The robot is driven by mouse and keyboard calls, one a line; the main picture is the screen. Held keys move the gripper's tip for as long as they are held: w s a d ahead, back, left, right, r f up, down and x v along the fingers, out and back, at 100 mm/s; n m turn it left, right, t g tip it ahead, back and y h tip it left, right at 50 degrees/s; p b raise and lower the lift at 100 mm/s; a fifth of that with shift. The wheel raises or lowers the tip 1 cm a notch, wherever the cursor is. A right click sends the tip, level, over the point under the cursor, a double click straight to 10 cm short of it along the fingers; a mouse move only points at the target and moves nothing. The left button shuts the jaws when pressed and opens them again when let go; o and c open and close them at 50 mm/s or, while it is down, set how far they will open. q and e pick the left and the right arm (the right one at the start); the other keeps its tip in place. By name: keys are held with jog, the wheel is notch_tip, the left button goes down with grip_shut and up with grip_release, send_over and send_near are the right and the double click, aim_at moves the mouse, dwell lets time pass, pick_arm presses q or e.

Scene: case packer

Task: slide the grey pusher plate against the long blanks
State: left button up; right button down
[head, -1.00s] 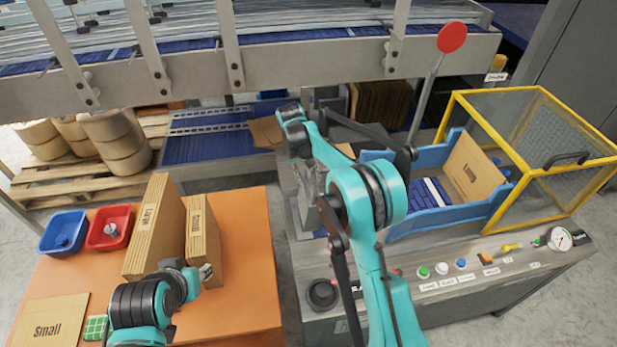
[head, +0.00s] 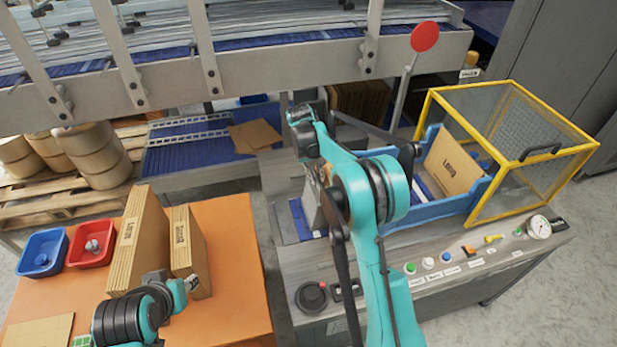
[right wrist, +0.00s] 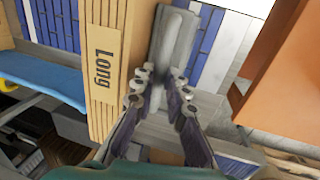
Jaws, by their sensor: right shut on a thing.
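The grey pusher plate (right wrist: 177,42) stands upright in the right wrist view, and part of it shows in the head view (head: 309,207). My right gripper (right wrist: 158,92) is shut on it. The long blanks (right wrist: 103,70), a brown stack marked "Long", stand upright directly left of the plate in the wrist view. The plate is very close beside them; I cannot tell if they touch. In the head view my right arm hides most of these blanks. My left gripper (head: 192,284) is beside the brown blanks on the orange table; its fingers are too small to read.
The orange table (head: 232,245) holds two upright blank stacks, a blue bin (head: 42,252) and a red bin (head: 91,245). A blue-walled tray (head: 440,212) and a yellow-framed cage (head: 520,150) stand right of my right arm. Buttons line the machine's front edge.

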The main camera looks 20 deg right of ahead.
jog(key=c, duration=1.5)
grip_release()
jog(key=shift+c, duration=0.2)
jog(key=shift+a, duration=0.15)
